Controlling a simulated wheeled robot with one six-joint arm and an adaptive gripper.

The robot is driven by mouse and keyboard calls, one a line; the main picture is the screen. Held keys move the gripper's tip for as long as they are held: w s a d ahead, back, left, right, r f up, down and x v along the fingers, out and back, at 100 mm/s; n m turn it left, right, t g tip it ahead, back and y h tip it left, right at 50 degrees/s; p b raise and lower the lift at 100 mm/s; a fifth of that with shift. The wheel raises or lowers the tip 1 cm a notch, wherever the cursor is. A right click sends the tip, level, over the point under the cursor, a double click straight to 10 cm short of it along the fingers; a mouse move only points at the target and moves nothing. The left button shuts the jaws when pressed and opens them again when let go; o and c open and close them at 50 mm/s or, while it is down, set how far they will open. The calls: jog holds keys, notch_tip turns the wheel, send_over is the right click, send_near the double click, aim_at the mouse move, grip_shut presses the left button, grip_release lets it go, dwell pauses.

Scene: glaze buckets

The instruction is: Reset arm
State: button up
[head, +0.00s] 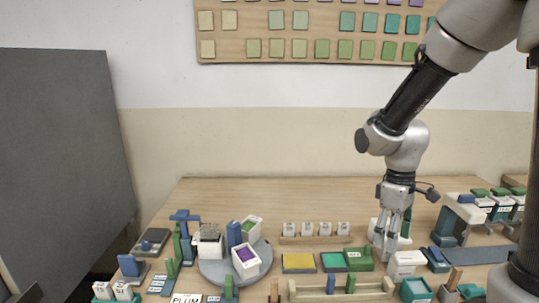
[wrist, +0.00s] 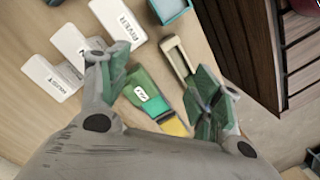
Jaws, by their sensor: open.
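My gripper (head: 390,238) points down low over the right-centre of the wooden table, close to a white object beside its fingers. In the wrist view my gripper (wrist: 160,85) is open, with its two green-padded fingers spread wide and nothing held between them. A green block with a white label (wrist: 148,92) shows beyond and between the fingers. My arm reaches down from the upper right.
A grey turntable (head: 211,272) carries white tubs, one with purple contents (head: 245,259). A blue-and-white device (head: 458,219) stands right of my gripper. A yellow pad (head: 298,262) lies left. White labelled pieces (wrist: 118,22) lie close by. Space above the table is open.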

jog(key=s+d+r+m+t, duration=0.3)
jog(key=s+r, duration=0.3)
jog(key=r, duration=0.2)
jog(key=s+d+r+m+t, duration=0.2)
jog(key=s+r+m, duration=0.3)
jog(key=r, duration=0.3)
jog(key=shift+s+d+t, duration=0.4)
jog(key=shift+s+d, duration=0.15)
